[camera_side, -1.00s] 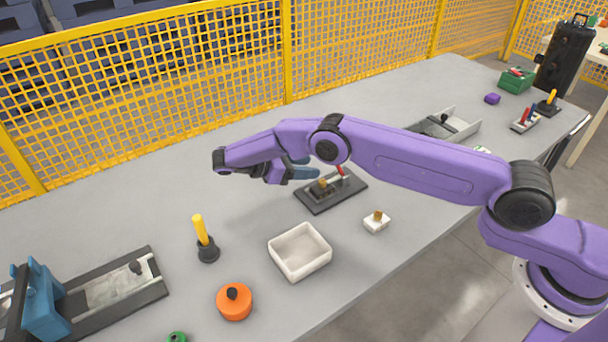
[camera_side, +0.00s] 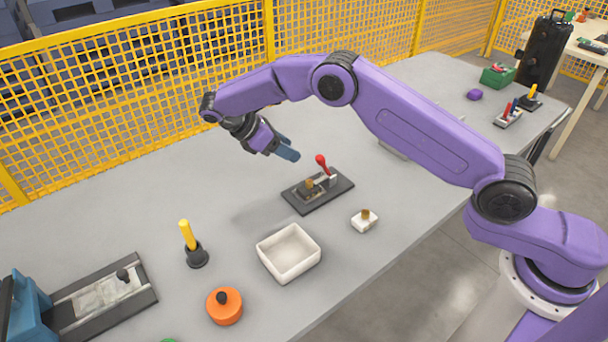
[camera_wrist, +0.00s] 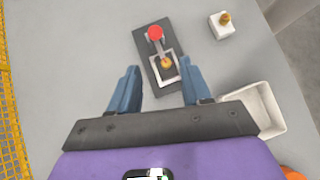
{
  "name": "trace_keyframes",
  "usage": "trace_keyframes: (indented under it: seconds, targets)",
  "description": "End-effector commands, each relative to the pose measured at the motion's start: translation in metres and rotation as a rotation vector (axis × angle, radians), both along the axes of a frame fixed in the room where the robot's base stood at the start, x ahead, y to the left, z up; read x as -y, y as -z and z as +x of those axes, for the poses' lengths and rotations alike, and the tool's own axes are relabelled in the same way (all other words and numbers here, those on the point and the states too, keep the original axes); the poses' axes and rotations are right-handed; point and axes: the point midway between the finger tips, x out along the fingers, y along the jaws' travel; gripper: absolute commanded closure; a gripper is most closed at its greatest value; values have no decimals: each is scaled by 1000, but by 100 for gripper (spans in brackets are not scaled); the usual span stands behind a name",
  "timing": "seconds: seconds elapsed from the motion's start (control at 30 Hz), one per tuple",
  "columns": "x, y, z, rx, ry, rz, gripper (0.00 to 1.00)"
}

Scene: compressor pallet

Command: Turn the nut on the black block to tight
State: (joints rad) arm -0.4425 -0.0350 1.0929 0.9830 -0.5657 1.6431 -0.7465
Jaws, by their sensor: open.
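A dark base plate (camera_side: 334,194) lies on the table and bears a brass nut (camera_side: 310,183) and a red-handled lever (camera_side: 322,162). In the wrist view the nut (camera_wrist: 166,63) sits within a pale frame on the plate (camera_wrist: 148,72), and the red knob (camera_wrist: 155,32) is beyond it. Whether a separate black block lies under the nut is too small to tell. My gripper (camera_side: 289,153) is open and empty, above and to the left of the plate. Its blue fingers (camera_wrist: 160,88) show apart in the wrist view, with the nut beyond their tips. The nut's tightness cannot be seen.
A white block with a brass nut (camera_side: 365,220) stands right of the plate. An open white tray (camera_side: 290,270), an orange lidded pot (camera_side: 224,306) and a yellow-handled tool (camera_side: 190,240) are nearer. A yellow mesh fence (camera_side: 140,90) runs behind the table.

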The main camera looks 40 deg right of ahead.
Motion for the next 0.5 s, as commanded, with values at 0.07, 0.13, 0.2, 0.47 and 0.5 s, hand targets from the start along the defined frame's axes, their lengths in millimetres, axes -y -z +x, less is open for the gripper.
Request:
trace_keyframes:
  seconds: [0.07,0.13,0.2,0.47,0.5]
  targets:
    - [-3,-17,0,35,12,109,52]
    - [-6,-27,0,65,21,193,52]
    - [-9,-36,-1,91,29,262,52]
    - [-14,-50,-3,140,44,377,52]
    - [-14,-48,-3,141,44,380,52]
